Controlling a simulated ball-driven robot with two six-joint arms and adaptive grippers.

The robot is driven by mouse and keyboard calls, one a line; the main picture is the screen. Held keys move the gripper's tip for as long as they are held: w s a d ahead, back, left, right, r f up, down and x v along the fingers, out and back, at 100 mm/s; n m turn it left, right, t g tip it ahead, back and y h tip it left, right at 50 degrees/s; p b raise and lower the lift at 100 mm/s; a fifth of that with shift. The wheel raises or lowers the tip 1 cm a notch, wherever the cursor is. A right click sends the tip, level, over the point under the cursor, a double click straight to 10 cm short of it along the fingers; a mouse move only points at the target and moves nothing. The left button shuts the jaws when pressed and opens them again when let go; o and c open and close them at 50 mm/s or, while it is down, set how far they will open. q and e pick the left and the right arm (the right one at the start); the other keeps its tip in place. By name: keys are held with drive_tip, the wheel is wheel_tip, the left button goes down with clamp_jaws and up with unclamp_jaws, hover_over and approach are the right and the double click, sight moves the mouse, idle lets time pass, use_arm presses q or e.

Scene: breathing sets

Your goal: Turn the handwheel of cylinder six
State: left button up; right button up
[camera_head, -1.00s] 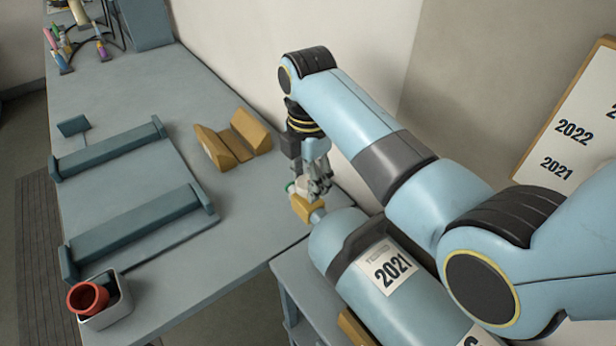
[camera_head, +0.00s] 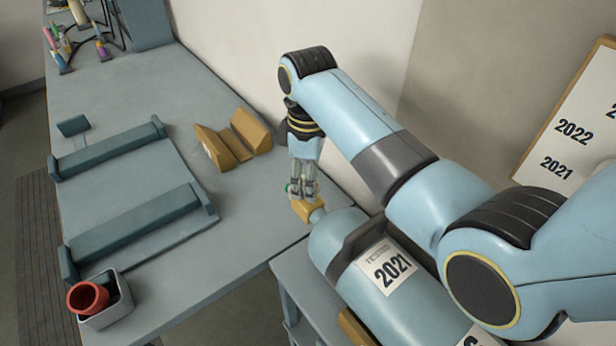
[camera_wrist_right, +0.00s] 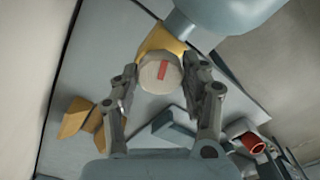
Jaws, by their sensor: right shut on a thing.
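The light blue cylinder (camera_head: 338,236) lies on its side with a label reading 2021; a second label at the bottom edge is cut off. Its brass valve (camera_head: 308,209) points toward the bench. The handwheel (camera_wrist_right: 160,73) is a pale round knob with a red mark, seen from above in the right wrist view. My right gripper (camera_head: 301,188) comes down from above and is shut on the handwheel, with one finger on each side of it. In the head view the fingers mostly hide the handwheel. My left gripper is not in view.
A wooden V-block (camera_head: 233,140) stands on the grey bench (camera_head: 150,95) behind the gripper. A teal cradle (camera_head: 135,230) with two rails lies to the left. A wall closes the right side.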

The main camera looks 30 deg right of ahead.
drive_tip(key=m, duration=0.4)
drive_tip(key=shift+m, duration=0.4)
drive_tip(key=m, duration=1)
drive_tip(key=shift+m, duration=0.4)
drive_tip(key=m, duration=1)
drive_tip(key=shift+w+a+m, duration=0.1)
drive_tip(key=shift+m, duration=0.3)
drive_tip(key=m, duration=0.4)
drive_tip(key=shift+m, duration=0.3)
drive_tip(key=m, duration=0.9)
drive_tip(key=shift+m, duration=0.6)
